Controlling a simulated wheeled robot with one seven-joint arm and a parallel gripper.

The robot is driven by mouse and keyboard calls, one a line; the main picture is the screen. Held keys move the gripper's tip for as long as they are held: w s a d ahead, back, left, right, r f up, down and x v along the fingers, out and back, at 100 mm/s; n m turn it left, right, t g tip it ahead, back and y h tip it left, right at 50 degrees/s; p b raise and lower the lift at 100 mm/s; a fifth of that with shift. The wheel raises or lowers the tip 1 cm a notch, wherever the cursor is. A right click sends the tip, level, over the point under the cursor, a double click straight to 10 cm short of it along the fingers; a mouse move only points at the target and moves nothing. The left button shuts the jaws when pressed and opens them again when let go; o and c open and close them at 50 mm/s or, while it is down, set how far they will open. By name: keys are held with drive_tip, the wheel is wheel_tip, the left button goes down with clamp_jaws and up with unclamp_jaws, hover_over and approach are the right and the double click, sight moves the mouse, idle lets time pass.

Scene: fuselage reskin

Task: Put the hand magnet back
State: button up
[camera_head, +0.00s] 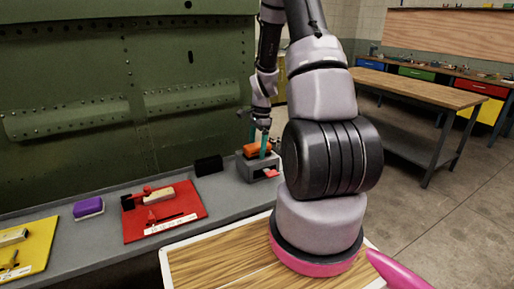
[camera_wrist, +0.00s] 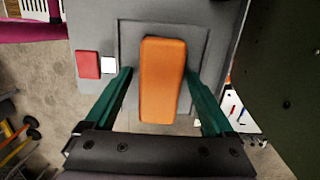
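The orange block that looks like the hand magnet (camera_head: 256,149) is at the grey stand (camera_head: 246,170) on the bench, by the green panel. In the wrist view the orange block (camera_wrist: 162,85) lies lengthwise between my teal fingers, over the stand's framed grey top (camera_wrist: 105,30). My gripper (camera_wrist: 159,70) is open around it, with a narrow gap on the left and a smaller one on the right. In the head view my gripper (camera_head: 258,142) reaches down over the stand. The block's underside is hidden, so I cannot tell whether it rests fully on the stand.
A red square (camera_wrist: 88,64) and a white square (camera_wrist: 109,65) mark the stand. A black block (camera_head: 208,166), a red tray (camera_head: 190,205) with tools, a purple block (camera_head: 88,207) and a yellow tray (camera_head: 38,240) line the bench. The riveted green panel (camera_head: 110,60) rises close behind.

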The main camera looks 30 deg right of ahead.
wheel_tip(320, 180, up, 12)
drive_tip(key=d, duration=0.1)
drive_tip(key=s+a+r+n+t, duration=0.2)
drive_tip(key=s+a+r+n, duration=0.15)
drive_tip(key=r, duration=0.35)
drive_tip(key=s+a+r+n+t, duration=0.15)
drive_tip(key=a+r, duration=0.25)
drive_tip(key=r, duration=0.4)
drive_tip(key=s+a+r+n+t, duration=0.2)
drive_tip(key=s+a+r+n, duration=0.1)
drive_tip(key=s, duration=0.4)
drive_tip(key=s+a+r+n+t, duration=0.1)
drive_tip(key=s+a+r+n, duration=0.3)
drive_tip(key=s, duration=0.3)
drive_tip(key=shift+s+r+n+t+y, duration=0.3)
drive_tip(key=shift+s+r+n+t, duration=0.05)
drive_tip(key=shift+r+n, duration=0.5)
drive_tip(key=shift+d, duration=0.1)
